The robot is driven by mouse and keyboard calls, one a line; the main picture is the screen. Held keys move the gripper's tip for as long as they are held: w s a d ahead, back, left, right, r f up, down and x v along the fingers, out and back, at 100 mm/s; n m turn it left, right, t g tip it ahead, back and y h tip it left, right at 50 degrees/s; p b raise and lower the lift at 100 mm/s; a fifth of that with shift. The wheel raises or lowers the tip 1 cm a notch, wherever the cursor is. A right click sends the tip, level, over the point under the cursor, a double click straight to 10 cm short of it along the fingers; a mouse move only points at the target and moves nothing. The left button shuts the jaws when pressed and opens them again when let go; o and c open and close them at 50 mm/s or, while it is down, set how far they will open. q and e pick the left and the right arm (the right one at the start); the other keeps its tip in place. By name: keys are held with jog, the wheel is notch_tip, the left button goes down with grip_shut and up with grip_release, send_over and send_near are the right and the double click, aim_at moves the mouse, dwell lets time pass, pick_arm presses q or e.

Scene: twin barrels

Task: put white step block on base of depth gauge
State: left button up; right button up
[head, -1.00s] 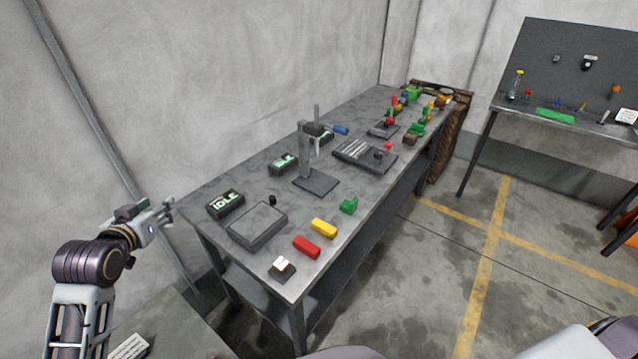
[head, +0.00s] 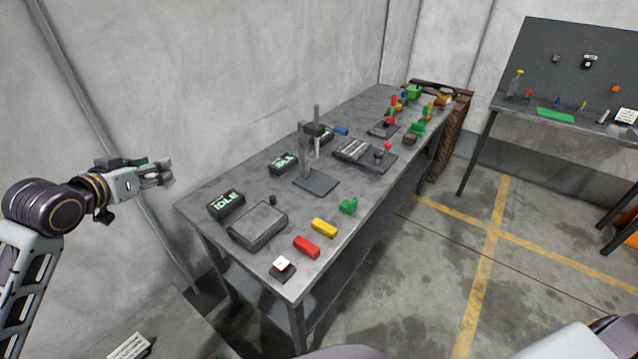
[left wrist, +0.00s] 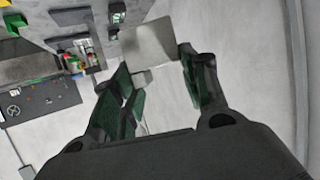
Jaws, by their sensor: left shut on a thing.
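My left gripper (head: 164,172) is raised in the air at the left of the head view, beside the near left end of the bench and in front of the wall. It is shut on the white step block (left wrist: 150,45), which sticks out past the fingertips in the left wrist view. In the head view the block barely shows against the pale wall. The depth gauge (head: 305,145) stands upright on the bench, with its flat dark base (head: 317,184) clear. My right gripper is out of view.
On the bench (head: 212,192) are a grey tray (head: 258,227), black IDLE boxes (head: 226,203), a red block (head: 306,247), a yellow block (head: 324,228), a green piece (head: 348,206) and a slotted plate (head: 352,151). A dark pegboard table stands at the far right.

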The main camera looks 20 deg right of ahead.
pick_arm(q)
jog(key=shift+d+r+m+h, duration=0.15)
jog(key=shift+r+m+h, duration=0.35)
jog(key=shift+r+h, duration=0.15)
jog(key=shift+s+f+m+g+h, duration=0.1)
jog(key=shift+s+m+g+h, duration=0.05)
jog(key=shift+m+g+h, duration=0.25)
jog(key=s+d+f+m+g+h, duration=0.3)
jog(key=s+d+f, duration=0.3)
jog(key=s+f, duration=0.2)
jog(key=shift+s+m, duration=0.35)
jog(key=shift+m, duration=0.25)
jog(key=shift+h, duration=0.25)
